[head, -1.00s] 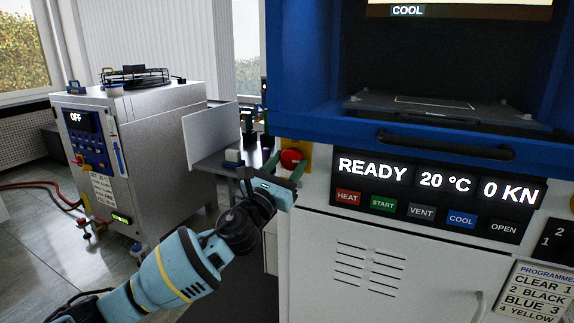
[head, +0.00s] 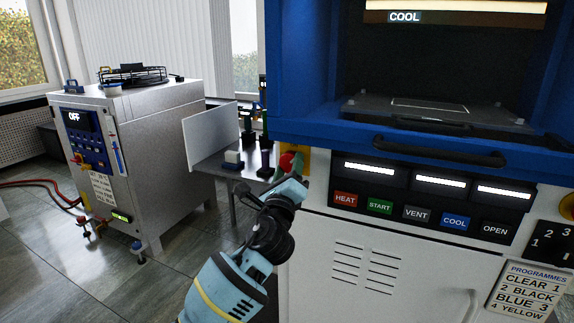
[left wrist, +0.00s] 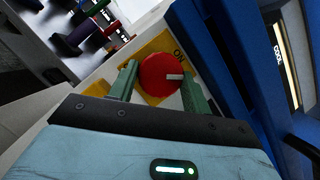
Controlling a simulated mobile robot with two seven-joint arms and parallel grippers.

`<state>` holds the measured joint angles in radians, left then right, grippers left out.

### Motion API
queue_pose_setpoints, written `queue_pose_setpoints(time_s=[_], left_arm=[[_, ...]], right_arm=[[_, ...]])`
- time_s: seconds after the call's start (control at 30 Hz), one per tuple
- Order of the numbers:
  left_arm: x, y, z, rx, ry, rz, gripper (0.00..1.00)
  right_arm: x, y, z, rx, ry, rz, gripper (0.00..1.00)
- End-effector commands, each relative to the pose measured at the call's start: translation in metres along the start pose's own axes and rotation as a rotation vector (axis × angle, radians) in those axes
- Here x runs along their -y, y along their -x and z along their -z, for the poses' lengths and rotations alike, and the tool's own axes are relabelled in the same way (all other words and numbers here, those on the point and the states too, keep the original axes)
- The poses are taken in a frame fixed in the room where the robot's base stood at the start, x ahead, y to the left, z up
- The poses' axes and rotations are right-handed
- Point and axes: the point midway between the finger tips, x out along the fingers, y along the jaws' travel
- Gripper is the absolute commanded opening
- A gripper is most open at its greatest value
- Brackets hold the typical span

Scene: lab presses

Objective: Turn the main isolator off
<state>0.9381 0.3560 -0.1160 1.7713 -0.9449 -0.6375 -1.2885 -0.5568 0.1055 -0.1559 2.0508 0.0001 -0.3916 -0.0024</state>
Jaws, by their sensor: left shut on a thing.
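The main isolator is a red rotary knob (head: 287,161) on a yellow plate (head: 307,161), at the left edge of the press front. In the left wrist view the knob (left wrist: 158,75) shows a white pointer mark aimed to the right of that picture. The word ON is printed on the yellow plate (left wrist: 157,42), above and right of the knob, and the pointer is turned away from it. My left gripper (left wrist: 160,86) has one green finger on each side of the knob and is shut on it. Any OFF mark is hidden. My right gripper is not in view.
The press panel (head: 425,200) shows plain white bars on its displays above the HEAT, START, VENT, COOL and OPEN buttons. A steel chiller (head: 160,165) reading OFF and a small side table (head: 228,178) stand left.

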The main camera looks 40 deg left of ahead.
Motion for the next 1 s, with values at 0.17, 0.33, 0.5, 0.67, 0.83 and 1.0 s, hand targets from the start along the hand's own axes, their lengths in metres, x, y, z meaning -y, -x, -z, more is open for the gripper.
queue_pose_setpoints(time_s=[0.17,0.33,0.5,0.67,0.83,1.0], left_arm=[[0.004,-0.001,-0.002,0.012,0.16,-0.068,0.26],[0.005,-0.001,-0.002,0.023,0.305,-0.128,0.26],[0.006,-0.001,-0.003,0.033,0.432,-0.182,0.26],[0.006,-0.001,-0.003,0.041,0.528,-0.223,0.26],[0.006,-0.001,-0.002,0.045,0.599,-0.254,0.26],[0.006,-0.001,-0.002,0.048,0.639,-0.272,0.26]], right_arm=[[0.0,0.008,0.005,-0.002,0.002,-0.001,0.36],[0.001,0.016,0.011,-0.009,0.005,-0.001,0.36],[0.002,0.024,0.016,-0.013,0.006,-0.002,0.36],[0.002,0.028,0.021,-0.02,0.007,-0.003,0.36],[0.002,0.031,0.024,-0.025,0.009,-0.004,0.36],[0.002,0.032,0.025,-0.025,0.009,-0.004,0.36]])
